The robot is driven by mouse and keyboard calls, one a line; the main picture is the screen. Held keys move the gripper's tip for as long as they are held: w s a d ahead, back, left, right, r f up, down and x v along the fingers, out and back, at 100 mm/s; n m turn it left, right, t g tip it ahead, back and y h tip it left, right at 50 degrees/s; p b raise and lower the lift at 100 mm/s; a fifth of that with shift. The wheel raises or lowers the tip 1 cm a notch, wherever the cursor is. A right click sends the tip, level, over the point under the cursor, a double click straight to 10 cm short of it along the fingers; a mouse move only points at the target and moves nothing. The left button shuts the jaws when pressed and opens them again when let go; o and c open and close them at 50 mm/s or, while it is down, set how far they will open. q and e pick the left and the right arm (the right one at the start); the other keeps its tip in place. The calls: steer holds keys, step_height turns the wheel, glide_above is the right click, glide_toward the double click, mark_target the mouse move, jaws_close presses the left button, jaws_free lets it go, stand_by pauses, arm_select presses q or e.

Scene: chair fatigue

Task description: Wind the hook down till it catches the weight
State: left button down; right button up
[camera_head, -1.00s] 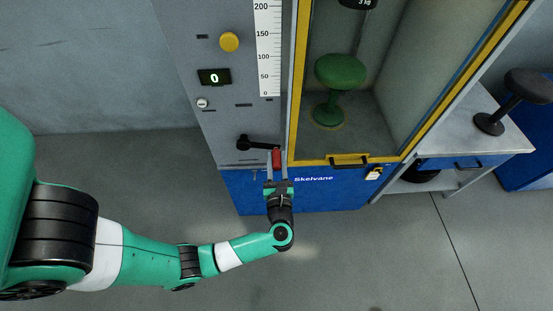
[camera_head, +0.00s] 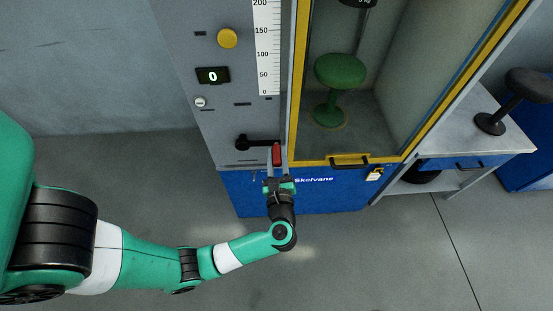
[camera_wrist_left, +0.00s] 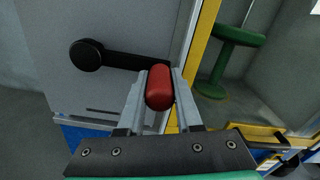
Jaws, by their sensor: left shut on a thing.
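My left gripper (camera_head: 277,160) is shut on the red grip (camera_head: 277,155) of a black crank (camera_head: 258,143) on the machine's front panel. In the left wrist view the red grip (camera_wrist_left: 159,88) sits between the two fingers, and the crank arm (camera_wrist_left: 135,61) runs left to its round hub. The weight (camera_head: 358,2), marked 3 kg, shows only in part at the top edge, above a green stool (camera_head: 340,72) inside the yellow-framed cabinet. The hook is not visible. My right gripper is out of view.
The panel has a yellow button (camera_head: 227,38), a display (camera_head: 213,76) reading 0 and a white scale (camera_head: 267,50). The yellow door frame (camera_head: 310,162) is close to the right of my gripper. A black stool (camera_head: 505,105) stands on a side bench (camera_head: 450,135).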

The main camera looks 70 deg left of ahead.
arm_select(q)
steer(key=shift+r, duration=0.3)
steer(key=c, duration=0.6)
jaws_free()
steer(key=shift+f, duration=0.15)
steer(key=shift+d, duration=0.15)
steer(key=p+v, duration=0.1)
steer(key=v, duration=1)
steer(key=shift+d+p, duration=0.15)
steer(key=shift+p, duration=0.25)
